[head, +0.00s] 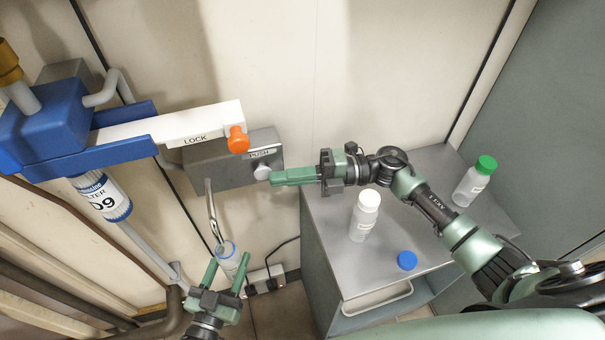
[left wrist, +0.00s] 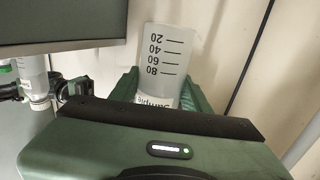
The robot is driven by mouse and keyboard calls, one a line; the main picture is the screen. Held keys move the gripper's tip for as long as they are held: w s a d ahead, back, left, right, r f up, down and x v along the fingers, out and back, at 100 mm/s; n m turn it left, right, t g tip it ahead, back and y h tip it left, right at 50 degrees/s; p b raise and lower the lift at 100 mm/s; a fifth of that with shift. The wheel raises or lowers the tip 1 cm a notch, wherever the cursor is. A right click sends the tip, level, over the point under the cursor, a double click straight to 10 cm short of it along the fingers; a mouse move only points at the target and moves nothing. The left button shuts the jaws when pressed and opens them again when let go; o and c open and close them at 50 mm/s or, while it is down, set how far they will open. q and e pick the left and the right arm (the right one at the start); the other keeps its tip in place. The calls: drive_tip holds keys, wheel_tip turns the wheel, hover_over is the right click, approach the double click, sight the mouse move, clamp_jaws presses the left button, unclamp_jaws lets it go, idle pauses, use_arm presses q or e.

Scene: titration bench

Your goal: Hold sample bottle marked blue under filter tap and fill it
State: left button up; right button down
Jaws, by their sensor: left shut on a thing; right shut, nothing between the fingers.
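The blue-marked sample bottle (head: 229,255) is open, with a blue ring at its mouth. It is held in my left gripper (head: 228,274), which is shut on it. In the left wrist view the translucent bottle (left wrist: 167,55) shows its scale and part of a "Sample" label; I cannot tell whether it holds liquid. The curved tap spout (head: 212,212) ends right at the bottle's mouth. My right gripper (head: 273,176) is shut and empty, its tip at the round PUSH button (head: 262,172) on the grey tap box (head: 220,165). Whether it presses the button in is unclear.
A blue cap (head: 407,261) lies on the grey cabinet top (head: 335,240). A white-capped bottle (head: 364,217) and a green-capped bottle (head: 472,184) stand there too. The blue filter holder with a LOCK lever (head: 195,130) is at the left. A wall socket (head: 266,280) with cables is behind the left gripper.

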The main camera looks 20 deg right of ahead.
drive_tip(key=shift+a, duration=0.45)
drive_tip(key=shift+w, duration=0.15)
